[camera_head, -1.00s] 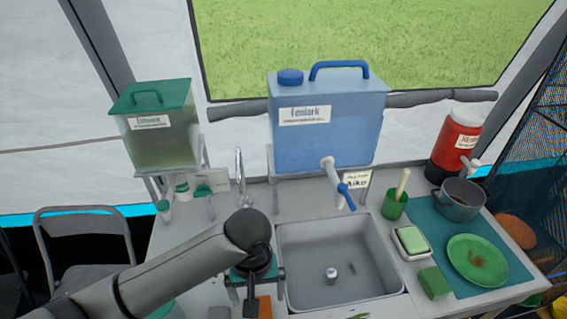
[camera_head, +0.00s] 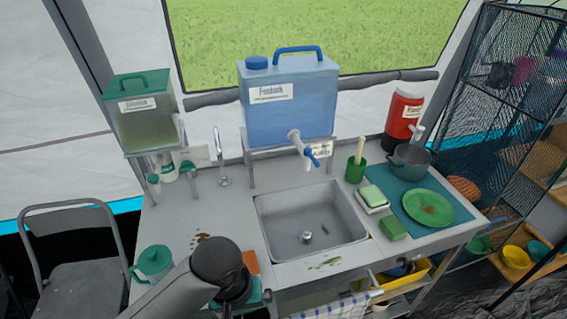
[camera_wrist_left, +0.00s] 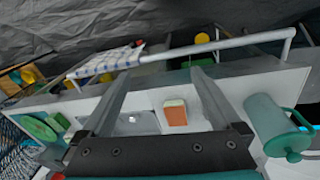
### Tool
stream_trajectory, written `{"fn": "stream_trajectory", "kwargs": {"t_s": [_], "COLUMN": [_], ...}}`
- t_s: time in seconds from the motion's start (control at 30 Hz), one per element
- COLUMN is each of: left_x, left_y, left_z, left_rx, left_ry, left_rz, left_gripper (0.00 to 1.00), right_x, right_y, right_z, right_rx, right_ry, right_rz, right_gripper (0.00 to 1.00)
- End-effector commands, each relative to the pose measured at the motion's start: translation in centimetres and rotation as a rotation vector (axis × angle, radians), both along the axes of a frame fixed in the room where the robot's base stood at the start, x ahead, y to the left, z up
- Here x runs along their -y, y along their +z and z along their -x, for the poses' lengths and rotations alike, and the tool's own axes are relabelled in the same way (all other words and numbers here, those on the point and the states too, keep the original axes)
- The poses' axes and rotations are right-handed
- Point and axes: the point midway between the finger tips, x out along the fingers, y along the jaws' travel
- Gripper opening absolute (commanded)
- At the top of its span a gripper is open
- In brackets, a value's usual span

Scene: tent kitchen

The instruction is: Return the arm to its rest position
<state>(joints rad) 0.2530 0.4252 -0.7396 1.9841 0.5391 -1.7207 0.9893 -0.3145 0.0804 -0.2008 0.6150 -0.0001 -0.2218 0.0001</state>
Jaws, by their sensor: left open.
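My left arm comes in at the bottom of the head view, and its dark wrist covers most of my left gripper (camera_head: 240,296). In the left wrist view the two grey fingers of this gripper (camera_wrist_left: 160,76) stand wide apart with nothing between them. They hang above the front part of the counter (camera_head: 215,212). An orange and white block (camera_wrist_left: 175,112) lies on the counter below them; its orange part (camera_head: 251,262) shows beside my wrist in the head view. My right gripper is in neither view.
A teal pitcher (camera_head: 154,262) stands left of my arm. The sink (camera_head: 310,225) is to the right, with a green plate (camera_head: 428,208) and pot (camera_head: 411,158) beyond. A towel (camera_head: 335,307) hangs on the front rail (camera_wrist_left: 210,46). A chair (camera_head: 75,250) stands at left.

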Motion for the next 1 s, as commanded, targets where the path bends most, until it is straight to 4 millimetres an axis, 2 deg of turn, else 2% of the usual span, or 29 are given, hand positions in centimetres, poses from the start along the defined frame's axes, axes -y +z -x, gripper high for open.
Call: {"fn": "stream_trajectory", "kwargs": {"t_s": [0.03,0.13,0.27,0.5,0.9,1.0], "left_x": [0.6,1.1,0.9,-2.7,-10.1,-9.7], "left_y": [0.0,0.2,0.6,1.1,1.6,-1.5], "left_z": [0.7,1.7,2.9,5.4,9.9,9.1], "left_rx": [0.013,0.057,0.131,0.242,0.266,0.257], "left_ry": [-0.026,-0.081,-0.139,-0.205,-0.269,-0.275], "left_rz": [0.028,0.067,0.099,0.039,-0.164,-0.156], "left_gripper": [0.97,0.97,0.97,0.97,0.97,0.97], "right_x": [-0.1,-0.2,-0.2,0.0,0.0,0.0], "right_y": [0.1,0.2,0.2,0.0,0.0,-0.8], "right_z": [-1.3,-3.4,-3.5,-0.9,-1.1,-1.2], "right_rx": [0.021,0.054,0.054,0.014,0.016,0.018], "right_ry": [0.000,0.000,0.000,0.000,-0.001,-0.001], "right_rz": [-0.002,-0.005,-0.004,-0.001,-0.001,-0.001], "right_gripper": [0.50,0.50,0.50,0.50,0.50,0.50]}}
